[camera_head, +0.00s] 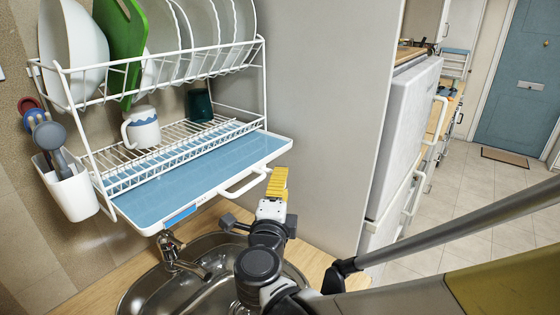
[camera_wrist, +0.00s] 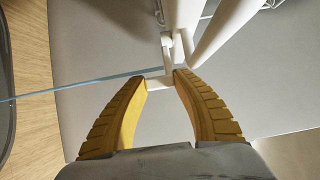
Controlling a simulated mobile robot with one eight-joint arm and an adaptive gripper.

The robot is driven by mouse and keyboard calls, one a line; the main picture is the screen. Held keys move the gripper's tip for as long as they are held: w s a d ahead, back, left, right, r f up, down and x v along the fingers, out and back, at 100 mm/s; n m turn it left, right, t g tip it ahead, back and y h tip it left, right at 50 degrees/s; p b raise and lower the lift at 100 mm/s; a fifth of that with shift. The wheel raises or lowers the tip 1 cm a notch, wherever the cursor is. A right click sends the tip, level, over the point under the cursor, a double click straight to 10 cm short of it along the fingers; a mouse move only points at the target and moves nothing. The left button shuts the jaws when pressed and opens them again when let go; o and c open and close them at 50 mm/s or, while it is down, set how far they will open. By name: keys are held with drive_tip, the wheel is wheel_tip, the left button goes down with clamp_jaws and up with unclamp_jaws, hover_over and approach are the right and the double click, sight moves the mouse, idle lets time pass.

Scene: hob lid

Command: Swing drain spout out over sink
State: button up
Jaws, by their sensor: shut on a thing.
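The drip tray (camera_head: 205,178) is a blue sheet with a white rim under the dish rack. A small blue piece at its front left edge, above the tap, looks like the drain spout (camera_head: 180,217). A white handle (camera_head: 240,188) projects from the tray's front right. My gripper (camera_head: 278,172) is at the handle's right end, apart from the spout. In the wrist view, its yellow fingers (camera_wrist: 161,76) are closed on a small white part (camera_wrist: 157,83), which appears to be the handle. The spout is not identifiable in the wrist view.
The steel sink (camera_head: 140,292) and tap (camera_head: 172,250) are below the tray. The white rack (camera_head: 165,70) holds plates, a green board and a mug (camera_head: 142,127). A utensil cup (camera_head: 68,190) hangs left. A grey panel (camera_head: 325,110) stands close on the right.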

idle(0.3)
drive_tip(key=o, duration=1.2)
drive_tip(key=shift+d, duration=0.1)
drive_tip(key=shift+c, duration=0.2)
drive_tip(key=s+a, duration=0.2)
drive_tip(key=s, duration=1)
drive_tip(key=shift+c, duration=0.5)
